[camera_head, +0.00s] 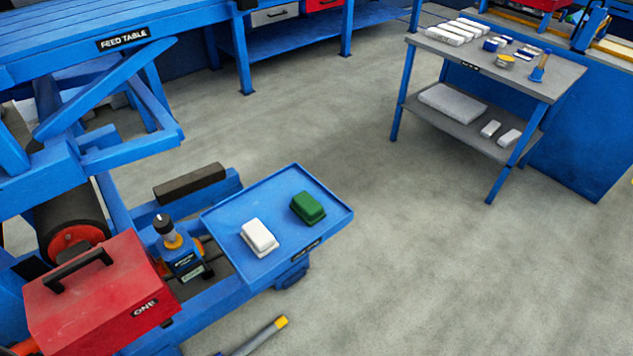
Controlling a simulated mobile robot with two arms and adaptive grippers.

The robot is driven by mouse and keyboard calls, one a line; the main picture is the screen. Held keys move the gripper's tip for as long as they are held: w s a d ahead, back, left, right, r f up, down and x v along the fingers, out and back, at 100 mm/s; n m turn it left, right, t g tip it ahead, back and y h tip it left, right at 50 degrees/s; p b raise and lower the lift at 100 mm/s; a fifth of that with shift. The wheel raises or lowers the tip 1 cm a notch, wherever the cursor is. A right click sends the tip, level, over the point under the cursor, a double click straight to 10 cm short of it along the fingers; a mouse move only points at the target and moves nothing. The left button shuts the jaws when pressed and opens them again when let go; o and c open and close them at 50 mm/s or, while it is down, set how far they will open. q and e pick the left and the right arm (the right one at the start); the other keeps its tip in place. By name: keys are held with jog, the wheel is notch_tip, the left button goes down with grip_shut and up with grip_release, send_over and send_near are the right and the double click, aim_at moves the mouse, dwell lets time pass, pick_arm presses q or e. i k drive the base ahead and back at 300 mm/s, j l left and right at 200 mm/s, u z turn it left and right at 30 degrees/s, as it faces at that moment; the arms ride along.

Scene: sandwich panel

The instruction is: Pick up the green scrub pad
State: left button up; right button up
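The green scrub pad (308,208) lies on a blue tray (222,209) in the lower middle of the head view. It sits on the right part of the tray, near the back edge, apart from a white block (259,238) to its left. Nothing covers the pad. Neither of my grippers can be made out in the head view.
Left of the tray stand a small blue device (183,262) and a red box (100,300) with a black handle. A yellow-tipped rod (262,335) is below the tray. A grey-topped cart (540,80) stands back right. Open floor lies between.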

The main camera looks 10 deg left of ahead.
aim_at(303, 204)
jog(key=i+l+u, duration=0.5)
jog(key=l, duration=0.4)
jog(key=i, duration=0.1)
